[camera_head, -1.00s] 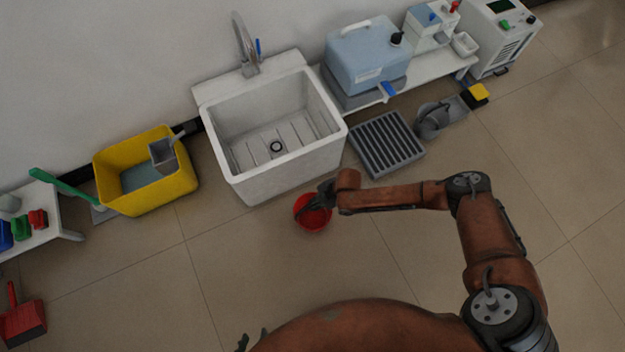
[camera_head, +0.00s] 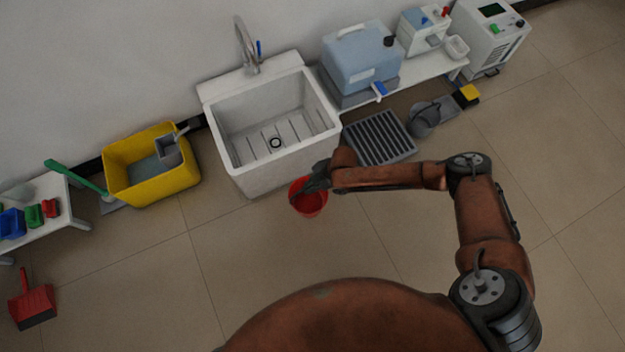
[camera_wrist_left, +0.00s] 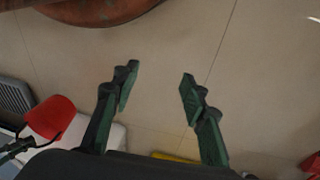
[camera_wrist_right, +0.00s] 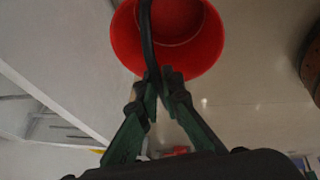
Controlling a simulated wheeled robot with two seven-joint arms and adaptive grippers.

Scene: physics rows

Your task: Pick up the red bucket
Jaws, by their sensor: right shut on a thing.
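The red bucket (camera_head: 311,204) is in front of the white sink in the head view. My right gripper (camera_head: 303,193) is at its rim side. In the right wrist view the bucket (camera_wrist_right: 196,52) is seen into its open mouth, with a dark handle (camera_wrist_right: 147,38) running across it. My right gripper (camera_wrist_right: 161,76) is shut on that handle. Whether the bucket touches the floor is hard to tell. In the left wrist view my left gripper (camera_wrist_left: 157,84) is open and empty above bare floor, and the bucket (camera_wrist_left: 50,118) shows at the lower left. The left gripper is out of the head view.
The white sink (camera_head: 236,168) stands just behind the bucket. A yellow tub (camera_head: 155,189) is to its left and a dark grate (camera_head: 378,138) to its right. A red dustpan (camera_head: 33,304) lies at far left. The floor in front is mostly clear.

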